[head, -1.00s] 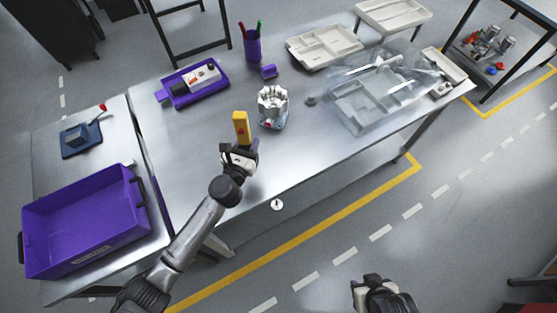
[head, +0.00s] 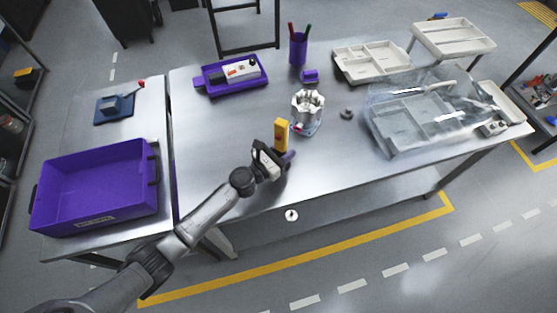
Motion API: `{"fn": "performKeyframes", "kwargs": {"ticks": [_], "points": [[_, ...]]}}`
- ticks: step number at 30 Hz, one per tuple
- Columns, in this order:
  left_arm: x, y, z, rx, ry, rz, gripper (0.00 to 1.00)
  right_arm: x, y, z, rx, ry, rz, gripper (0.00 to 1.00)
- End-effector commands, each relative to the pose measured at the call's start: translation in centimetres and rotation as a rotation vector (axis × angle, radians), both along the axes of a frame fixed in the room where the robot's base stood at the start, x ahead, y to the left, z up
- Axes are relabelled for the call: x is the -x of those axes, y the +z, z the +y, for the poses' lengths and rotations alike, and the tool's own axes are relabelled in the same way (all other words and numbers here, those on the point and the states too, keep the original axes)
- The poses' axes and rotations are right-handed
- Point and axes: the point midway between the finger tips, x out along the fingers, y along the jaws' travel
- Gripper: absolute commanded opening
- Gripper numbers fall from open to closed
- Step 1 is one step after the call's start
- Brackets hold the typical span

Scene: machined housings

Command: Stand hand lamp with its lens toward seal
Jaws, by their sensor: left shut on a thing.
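The hand lamp appears to be the yellow block (head: 281,133) with a small dark mark on its face, standing roughly upright in my left gripper (head: 278,157). The gripper is shut on its lower part, near the table's front edge. I cannot tell which side carries the lens, or whether its base touches the table. A small purplish part shows beside the fingers. A small grey round piece (head: 347,114), possibly the seal, lies on the table to the right of the silver machined housing (head: 307,106). My right gripper is out of view.
The housing stands just behind and right of the lamp. A purple tray (head: 213,92), a pen cup (head: 298,50) and a small purple block (head: 310,76) are farther back. A clear cover (head: 385,100) and pale trays (head: 345,68) fill the right. The table's left-centre is clear.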

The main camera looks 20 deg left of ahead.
Motion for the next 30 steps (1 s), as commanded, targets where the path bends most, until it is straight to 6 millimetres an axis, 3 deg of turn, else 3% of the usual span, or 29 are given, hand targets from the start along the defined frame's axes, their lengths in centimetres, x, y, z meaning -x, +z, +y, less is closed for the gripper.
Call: {"fn": "performKeyframes", "kwargs": {"ticks": [1,9,19,30], "points": [[-0.3,-0.8,0.8,0.002,0.002,-0.001,0.0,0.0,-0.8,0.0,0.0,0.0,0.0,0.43],[-1.0,-1.5,2.6,0.001,0.001,-0.002,0.0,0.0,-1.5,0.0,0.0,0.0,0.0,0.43],[-1.0,-5.2,2.5,0.003,0.0,0.0,0.0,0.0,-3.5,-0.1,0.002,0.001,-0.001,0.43],[-1.0,-5.5,2.6,0.001,0.0,-0.002,0.0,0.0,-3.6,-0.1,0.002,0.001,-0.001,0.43]]}}
